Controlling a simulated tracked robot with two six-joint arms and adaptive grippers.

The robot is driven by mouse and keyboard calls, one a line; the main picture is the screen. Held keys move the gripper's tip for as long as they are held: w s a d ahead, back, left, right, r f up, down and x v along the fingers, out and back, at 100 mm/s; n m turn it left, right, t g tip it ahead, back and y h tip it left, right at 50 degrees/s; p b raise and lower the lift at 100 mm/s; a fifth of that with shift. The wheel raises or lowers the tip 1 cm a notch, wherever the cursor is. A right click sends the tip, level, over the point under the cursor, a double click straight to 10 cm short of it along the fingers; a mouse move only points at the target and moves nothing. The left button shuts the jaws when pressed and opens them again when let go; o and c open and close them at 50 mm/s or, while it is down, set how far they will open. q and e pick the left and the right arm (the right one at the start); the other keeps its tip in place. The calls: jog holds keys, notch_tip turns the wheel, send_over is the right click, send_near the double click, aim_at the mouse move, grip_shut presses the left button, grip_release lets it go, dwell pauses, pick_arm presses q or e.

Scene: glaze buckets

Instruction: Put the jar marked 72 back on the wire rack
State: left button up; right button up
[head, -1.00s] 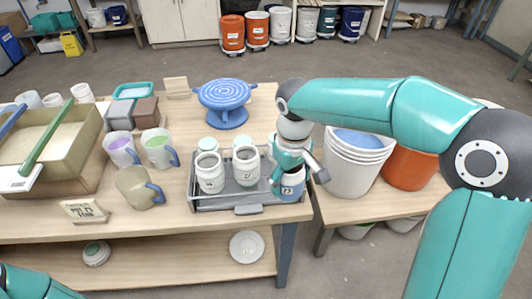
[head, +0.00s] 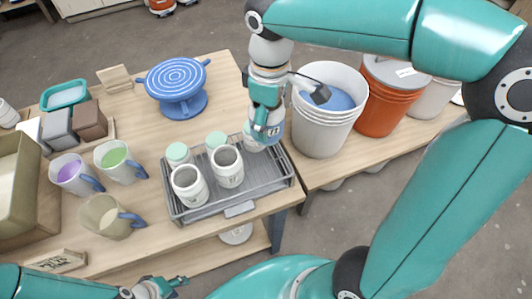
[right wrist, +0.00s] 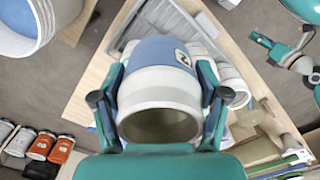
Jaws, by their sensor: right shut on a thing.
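My right gripper (head: 266,126) is shut on a blue jar (head: 279,134) with a pale neck, above the back right of the rack. In the right wrist view the blue jar (right wrist: 158,85) sits between both fingers, open mouth toward the camera; its small plate (right wrist: 184,58) shows a partly readable mark. The wire rack (head: 258,190) stands at the table's right end. Two white open jars (head: 188,186) (head: 227,166) stand in its front; their marks are too small to read. My left gripper (head: 170,286) is low at the bottom edge, apart from the jars; its jaw opening is unclear.
Green-topped jars (head: 178,154) stand along the rack's back. A white bucket (head: 325,120) stands close right of the held jar, beside an orange bucket (head: 385,95). A blue turntable (head: 177,88) and mugs (head: 121,161) stand left. The rack's right front is bare.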

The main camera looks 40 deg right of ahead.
notch_tip(320, 180, down, 14)
jog(key=shift+a+r, duration=0.1)
jog(key=shift+r, duration=0.1)
dwell(0.4)
jog(key=o, duration=1.8)
jog(key=shift+f, duration=0.1)
jog(key=shift+c, duration=0.2)
notch_tip(320, 180, up, 12)
jog(key=shift+r, duration=0.1)
